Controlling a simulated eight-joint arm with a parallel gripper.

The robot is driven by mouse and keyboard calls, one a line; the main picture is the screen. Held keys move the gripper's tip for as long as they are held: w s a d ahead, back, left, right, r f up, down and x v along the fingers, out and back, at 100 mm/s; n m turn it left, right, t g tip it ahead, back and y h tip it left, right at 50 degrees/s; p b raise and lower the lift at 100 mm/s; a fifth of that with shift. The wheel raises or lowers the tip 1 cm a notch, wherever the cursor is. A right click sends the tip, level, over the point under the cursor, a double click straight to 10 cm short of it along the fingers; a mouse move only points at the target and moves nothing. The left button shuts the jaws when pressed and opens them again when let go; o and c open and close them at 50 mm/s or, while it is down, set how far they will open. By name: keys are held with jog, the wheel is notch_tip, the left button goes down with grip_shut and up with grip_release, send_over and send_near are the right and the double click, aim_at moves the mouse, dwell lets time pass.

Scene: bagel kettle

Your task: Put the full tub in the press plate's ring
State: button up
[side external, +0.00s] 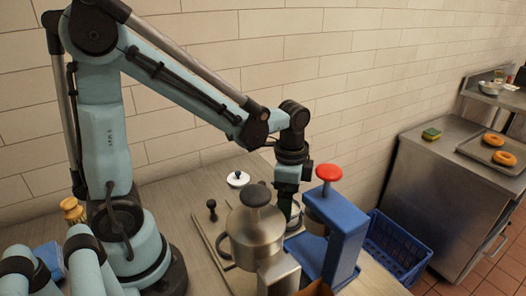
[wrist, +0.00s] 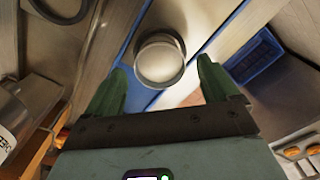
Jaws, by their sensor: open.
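The tub (wrist: 160,60) is a round, metal-rimmed cup with a pale inside, seen from above in the wrist view. It stands between blue strips of the blue press (side external: 342,235). My gripper (wrist: 161,66) is open, its green fingers apart on either side of the tub's near edge; I cannot tell if they touch it. In the side view my gripper (side external: 285,204) points down between the steel canister and the press, and the tub is mostly hidden. A dark ring (wrist: 62,18), apparently the press plate's, lies at the wrist view's top left. In the side view the plate (side external: 204,238) is partly hidden.
A steel canister (side external: 252,238) with a dark knob stands close in front of my gripper. The press has a red knob (side external: 329,173). A white lid (side external: 238,179) and a black-knobbed handle (side external: 211,208) are at left. A blue basket (side external: 398,250) lies right.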

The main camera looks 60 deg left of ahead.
jog(key=s+r+n+t, duration=0.3)
jog(key=r+n+t, duration=0.4)
jog(key=r+n, duration=0.1)
jog(key=shift+s+a+n, duration=0.25)
jog(key=shift+n, duration=0.25)
dwell(0.4)
